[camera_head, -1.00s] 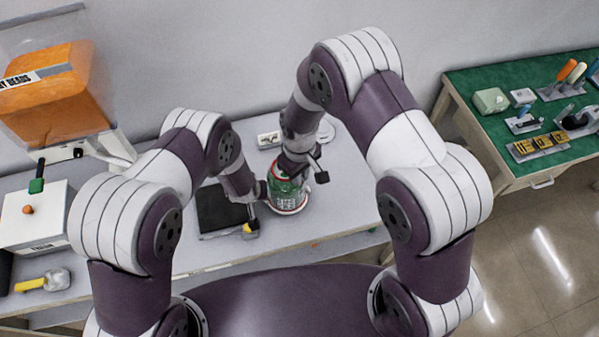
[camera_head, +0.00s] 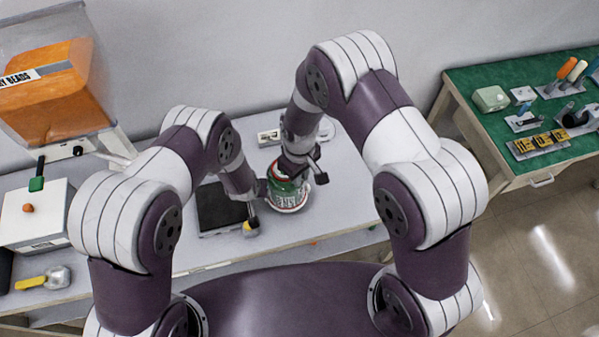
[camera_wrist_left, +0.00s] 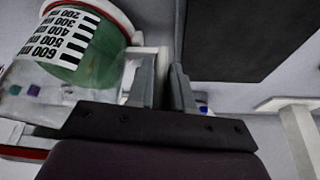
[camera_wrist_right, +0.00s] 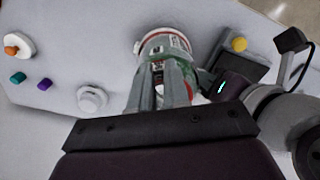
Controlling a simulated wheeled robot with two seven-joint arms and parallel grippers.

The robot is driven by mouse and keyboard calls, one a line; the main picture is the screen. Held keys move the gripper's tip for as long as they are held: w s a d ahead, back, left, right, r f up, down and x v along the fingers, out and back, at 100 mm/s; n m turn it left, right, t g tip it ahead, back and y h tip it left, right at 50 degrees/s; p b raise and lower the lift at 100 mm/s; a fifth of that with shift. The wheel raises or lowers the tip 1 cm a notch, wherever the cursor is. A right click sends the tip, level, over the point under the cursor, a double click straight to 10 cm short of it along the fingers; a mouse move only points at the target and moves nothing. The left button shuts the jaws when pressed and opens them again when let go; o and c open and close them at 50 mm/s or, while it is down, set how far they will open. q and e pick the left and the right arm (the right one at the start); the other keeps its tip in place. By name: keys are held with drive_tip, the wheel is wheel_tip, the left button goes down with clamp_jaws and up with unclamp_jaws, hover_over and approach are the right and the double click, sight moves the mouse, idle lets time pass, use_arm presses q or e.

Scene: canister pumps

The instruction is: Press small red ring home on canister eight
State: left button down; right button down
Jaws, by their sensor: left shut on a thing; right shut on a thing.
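The canister (camera_head: 288,197) stands on the grey bench, with a green body, white and red bands and dark printing. My left gripper (camera_head: 254,210) is low at its left side. In the left wrist view, the canister (camera_wrist_left: 75,45) shows a scale, and my left fingers (camera_wrist_left: 165,88) are shut on its pale handle (camera_wrist_left: 148,50). My right gripper (camera_head: 298,170) is over the canister top. In the right wrist view, my right fingers (camera_wrist_right: 160,82) are shut in front of the canister (camera_wrist_right: 168,42); what they grip is mostly hidden. I cannot single out the small red ring.
A black pad (camera_head: 220,208) with a yellow knob (camera_head: 250,229) lies left of the canister. An orange bead bin (camera_head: 50,95), a white box (camera_head: 35,217) and a yellow-handled tool (camera_head: 40,279) are further left. A green-topped table (camera_head: 500,75) is at right. The bench right of the canister is clear.

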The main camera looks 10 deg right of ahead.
drive_tip(key=shift+f, duration=0.8)
idle(0.6)
drive_tip(key=shift+c, duration=2.4)
unclamp_jaws()
drive_tip(key=shift+s+d, duration=0.1)
drive_tip(key=shift+s+d, duration=0.55)
drive_tip(key=shift+s, duration=0.25)
drive_tip(key=shift+s+d, duration=0.55)
drive_tip(key=shift+s, duration=0.2)
wheel_tip(320, 180, up, 8)
drive_tip(key=shift+f, duration=0.2)
